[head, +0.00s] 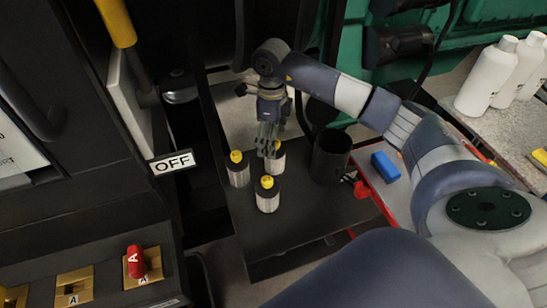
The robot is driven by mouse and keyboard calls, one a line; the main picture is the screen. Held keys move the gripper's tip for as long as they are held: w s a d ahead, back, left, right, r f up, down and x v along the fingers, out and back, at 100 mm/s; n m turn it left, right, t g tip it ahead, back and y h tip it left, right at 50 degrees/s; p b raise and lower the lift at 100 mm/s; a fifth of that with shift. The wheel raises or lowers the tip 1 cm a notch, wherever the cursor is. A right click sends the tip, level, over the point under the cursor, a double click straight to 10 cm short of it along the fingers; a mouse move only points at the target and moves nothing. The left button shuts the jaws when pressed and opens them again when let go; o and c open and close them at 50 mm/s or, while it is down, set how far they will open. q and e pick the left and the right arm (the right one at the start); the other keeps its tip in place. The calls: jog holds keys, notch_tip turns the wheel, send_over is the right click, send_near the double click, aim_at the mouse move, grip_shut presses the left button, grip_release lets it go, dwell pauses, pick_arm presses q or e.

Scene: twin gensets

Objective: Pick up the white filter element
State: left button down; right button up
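Three small cylinders with silvery-white sides, dark tops and yellow caps stand upright on a dark shelf (285,220). One filter-like cylinder (238,177) is at the left, one (268,202) at the front, and one (277,165) at the back right. I cannot tell which is the white filter element. My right gripper (267,153) points down just in front of the back-right cylinder in the picture and partly hides it. Its fingers look close together; whether they are apart or touch that cylinder is unclear. My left gripper is not in view.
A dark open cup (331,157) stands right of the cylinders. White bottles (487,77) stand at the upper right. A panel with an OFF label (172,163) and a red switch (135,262) is at the left.

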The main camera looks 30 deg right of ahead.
aim_at(276, 168)
jog(key=shift+s+f, duration=0.1)
jog(key=shift+f, duration=0.25)
jog(key=f, duration=0.1)
jog(key=f+p, duration=0.1)
jog(key=f, duration=0.1)
jog(key=f+p, duration=0.1)
jog(key=shift+s+d+f, duration=0.2)
jog(key=shift+s+f, duration=0.05)
jog(key=shift+f, duration=0.45)
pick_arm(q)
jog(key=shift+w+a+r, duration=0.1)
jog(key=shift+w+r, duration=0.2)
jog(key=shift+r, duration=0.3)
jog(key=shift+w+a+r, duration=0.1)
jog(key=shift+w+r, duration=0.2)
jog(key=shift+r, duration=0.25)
pick_arm(e)
jog(key=shift+c, duration=0.2)
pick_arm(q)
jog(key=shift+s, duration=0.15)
pick_arm(e)
jog(key=c, duration=1.1)
